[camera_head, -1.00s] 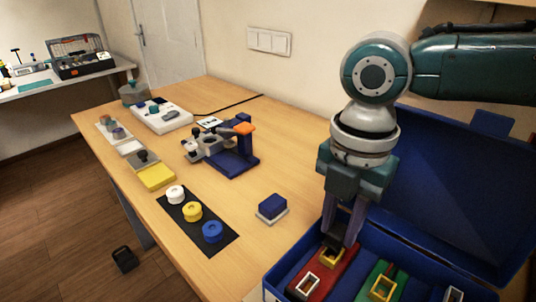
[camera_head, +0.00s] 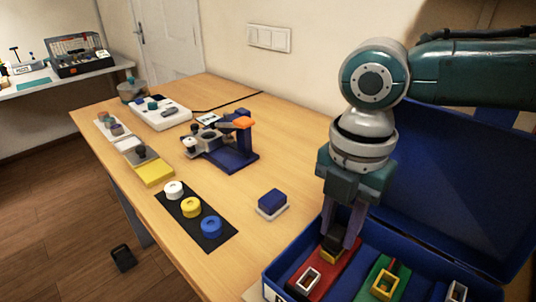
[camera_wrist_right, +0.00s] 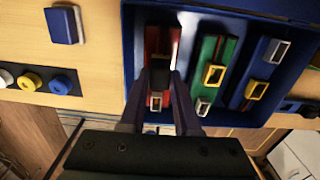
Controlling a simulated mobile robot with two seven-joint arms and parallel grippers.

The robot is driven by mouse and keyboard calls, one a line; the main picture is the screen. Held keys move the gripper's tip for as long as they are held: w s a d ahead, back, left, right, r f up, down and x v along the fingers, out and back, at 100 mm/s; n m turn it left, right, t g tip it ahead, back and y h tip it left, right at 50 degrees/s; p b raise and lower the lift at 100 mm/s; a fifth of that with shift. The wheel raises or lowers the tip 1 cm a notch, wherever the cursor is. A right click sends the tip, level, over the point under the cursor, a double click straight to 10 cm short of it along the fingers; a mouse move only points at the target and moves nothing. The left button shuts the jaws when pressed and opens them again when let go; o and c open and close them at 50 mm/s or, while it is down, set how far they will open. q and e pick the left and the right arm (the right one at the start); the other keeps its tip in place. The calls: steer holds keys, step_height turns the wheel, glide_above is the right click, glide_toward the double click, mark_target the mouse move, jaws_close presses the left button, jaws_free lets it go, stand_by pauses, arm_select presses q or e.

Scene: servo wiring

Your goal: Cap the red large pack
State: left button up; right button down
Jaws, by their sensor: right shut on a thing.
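The red large pack (camera_head: 326,271) lies in the left slot of the open blue case, also seen in the right wrist view (camera_wrist_right: 152,42). It has a pale-framed terminal (camera_head: 308,279) at its near end and a yellow one, mostly hidden, farther back. My right gripper (camera_head: 337,238) points down over the pack, shut on a small black cap (camera_wrist_right: 160,78). The cap is at the yellow terminal, with a little yellow showing below it. I cannot tell whether it is fully seated. My left gripper is not in view.
The blue case (camera_head: 283,258) also holds a green pack (camera_head: 366,290) and a blue pack (camera_wrist_right: 258,68). Its raised lid (camera_head: 450,190) stands behind. A blue block (camera_head: 271,200) and a black mat (camera_head: 222,238) with round pieces lie left on the table.

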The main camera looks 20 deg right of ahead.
mark_target(338, 231)
steer(key=shift+f+b, duration=0.3)
steer(key=shift+f, duration=0.2)
steer(key=c, duration=0.5)
jaws_free()
steer(key=shift+c, duration=0.2)
steer(key=shift+r, duration=0.1)
step_height(338, 231, up, 10)
steer(key=shift+p, duration=0.35)
